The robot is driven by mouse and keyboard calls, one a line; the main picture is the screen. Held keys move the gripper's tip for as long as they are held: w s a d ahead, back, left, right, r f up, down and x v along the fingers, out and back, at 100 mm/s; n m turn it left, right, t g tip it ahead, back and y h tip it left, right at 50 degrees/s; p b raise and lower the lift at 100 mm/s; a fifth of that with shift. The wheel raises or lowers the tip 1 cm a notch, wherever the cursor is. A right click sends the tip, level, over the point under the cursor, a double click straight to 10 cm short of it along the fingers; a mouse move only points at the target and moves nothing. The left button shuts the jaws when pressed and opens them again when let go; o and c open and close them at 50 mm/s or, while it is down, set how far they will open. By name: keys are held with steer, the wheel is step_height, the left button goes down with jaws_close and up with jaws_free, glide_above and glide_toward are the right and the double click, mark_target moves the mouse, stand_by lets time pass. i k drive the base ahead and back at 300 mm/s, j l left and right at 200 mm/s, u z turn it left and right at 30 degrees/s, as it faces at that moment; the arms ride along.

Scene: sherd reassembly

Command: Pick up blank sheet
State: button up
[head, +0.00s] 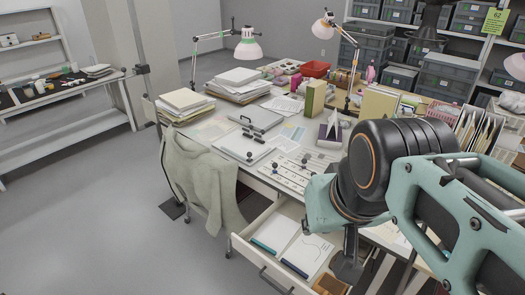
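An open drawer (237,243) under the desk holds white sheets. The left sheet (276,231) looks plain white, with a teal bar (263,247) across its near end. The right sheet (314,249) carries a thin curved line, with a dark blue bar (294,268) across its near end. My gripper (347,272) points down over the right side of the drawer, right of both sheets. It looks dark and small here, and I cannot tell whether its fingers are open or touch anything. My arm hides the drawer's right end.
A brown tray (329,286) sits in the drawer's near right part. The desk above holds paper stacks (237,82), a grey clipboard-like case (242,147), lamps (248,47) and folders. A pale green jacket (203,178) hangs at the desk's left end. The floor (110,230) at left is clear.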

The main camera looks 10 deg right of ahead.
mark_target(273, 236)
steer(key=z, duration=1.25)
steer(key=i+j, duration=0.1)
steer(key=j, duration=0.3)
steer(key=i+j+z, duration=0.1)
steer(key=j, duration=0.25)
